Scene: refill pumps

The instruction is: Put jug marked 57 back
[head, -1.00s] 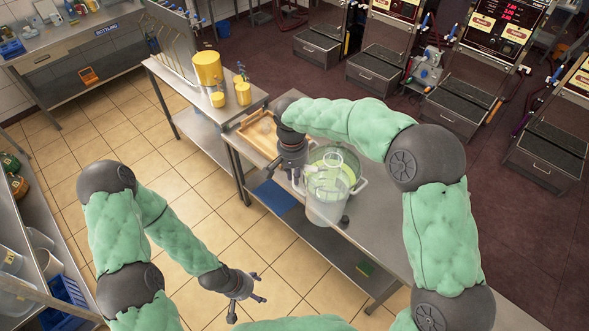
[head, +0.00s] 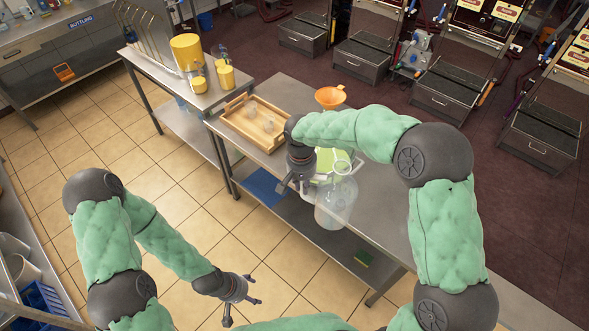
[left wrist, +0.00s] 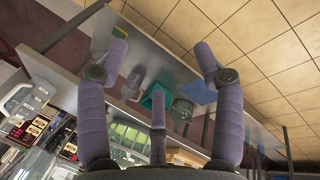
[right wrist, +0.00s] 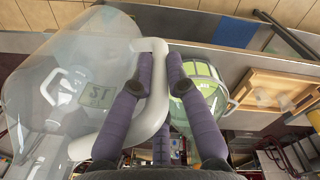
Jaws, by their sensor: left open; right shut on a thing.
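My right gripper (head: 292,186) is shut on the handle of a clear jug (head: 337,205), over the near edge of the steel table. In the right wrist view the clear jug (right wrist: 85,70) hangs by its white handle (right wrist: 152,98) between the fingers. Its dark number patch shows through the wall, reversed, and I cannot read it for sure. The jug looks empty. My left gripper (head: 242,301) is open and empty, low over the tiled floor; its spread fingers show in the left wrist view (left wrist: 160,75).
A green vessel (right wrist: 205,85) stands close beyond the jug. A wooden tray (head: 236,122) with clear round items and an orange funnel (head: 330,97) are on the steel table. Yellow containers (head: 186,50) stand on the side table. White jugs (head: 20,268) sit on the left shelf.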

